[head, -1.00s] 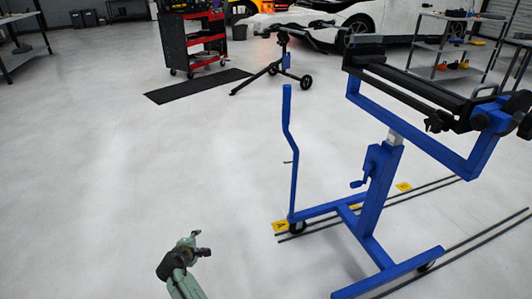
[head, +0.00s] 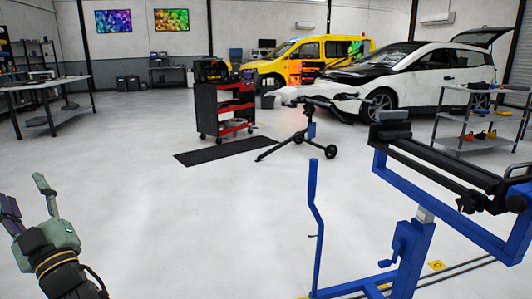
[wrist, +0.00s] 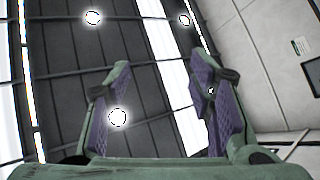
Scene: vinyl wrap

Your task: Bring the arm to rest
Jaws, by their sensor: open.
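My gripper (head: 26,200) is at the lower left of the head view, raised with its fingers pointing up over the bare floor. Its green and purple fingers stand apart with nothing between them. In the wrist view my gripper (wrist: 165,95) shows both purple-padded fingers spread wide. Behind them are only the dark ceiling, its lights and a pale wall.
A blue stand (head: 410,245) with a black top is at the right. A black and red tool cart (head: 222,108) stands on the floor beyond a black mat (head: 225,150). A tripod stand (head: 305,130) is beside it. The floor at centre left is clear.

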